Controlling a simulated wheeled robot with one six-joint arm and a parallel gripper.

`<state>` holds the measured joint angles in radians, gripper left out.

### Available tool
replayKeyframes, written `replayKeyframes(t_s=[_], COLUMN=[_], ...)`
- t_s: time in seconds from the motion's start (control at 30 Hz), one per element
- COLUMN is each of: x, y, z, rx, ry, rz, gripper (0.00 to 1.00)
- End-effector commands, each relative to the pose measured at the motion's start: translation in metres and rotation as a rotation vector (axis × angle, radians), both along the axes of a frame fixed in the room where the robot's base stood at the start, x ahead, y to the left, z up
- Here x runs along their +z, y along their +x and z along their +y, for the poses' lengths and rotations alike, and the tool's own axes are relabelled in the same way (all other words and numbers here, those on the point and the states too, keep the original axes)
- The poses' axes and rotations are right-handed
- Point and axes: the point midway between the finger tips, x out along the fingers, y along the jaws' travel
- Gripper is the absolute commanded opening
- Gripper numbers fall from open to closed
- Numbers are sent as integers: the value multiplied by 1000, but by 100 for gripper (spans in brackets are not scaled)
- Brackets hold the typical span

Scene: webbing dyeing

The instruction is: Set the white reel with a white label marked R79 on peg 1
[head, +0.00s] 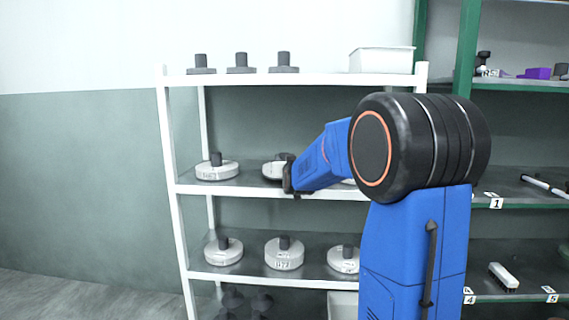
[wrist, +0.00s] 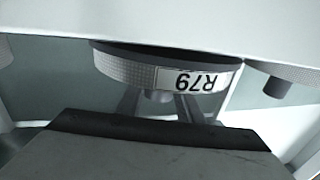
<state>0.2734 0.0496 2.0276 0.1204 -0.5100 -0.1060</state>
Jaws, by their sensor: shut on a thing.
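The white reel labelled R79 (wrist: 125,68) is in the middle of the wrist view, its label upside down there. My gripper (wrist: 158,104) has its fingers shut on the reel's central hub. In the head view the reel (head: 272,170) shows at the middle shelf of the white rack, partly hidden by my gripper (head: 289,176). I cannot tell whether the reel touches the shelf. Peg 1 cannot be made out; a tag marked 1 (head: 496,203) is on the green rack at right.
Another white reel (head: 217,171) stands left on the same shelf. Several more (head: 284,254) stand on the shelf below. Dark reels (head: 241,64) and a white bin (head: 381,60) are on top. The green rack (head: 465,50) holds a brush (head: 503,275).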

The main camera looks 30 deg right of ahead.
Motion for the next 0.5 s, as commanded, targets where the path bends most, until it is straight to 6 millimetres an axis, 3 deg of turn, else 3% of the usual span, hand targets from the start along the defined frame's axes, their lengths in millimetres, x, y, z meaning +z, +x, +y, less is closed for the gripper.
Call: replayKeyframes(t_s=[0.1, 0.47, 0.5], x=[-10, -12, -13], y=[0, 0, 0], z=[0, 0, 0], rx=[0, 0, 0], ry=[1, 1, 1], rz=[0, -1, 0], gripper=[0, 0, 38])
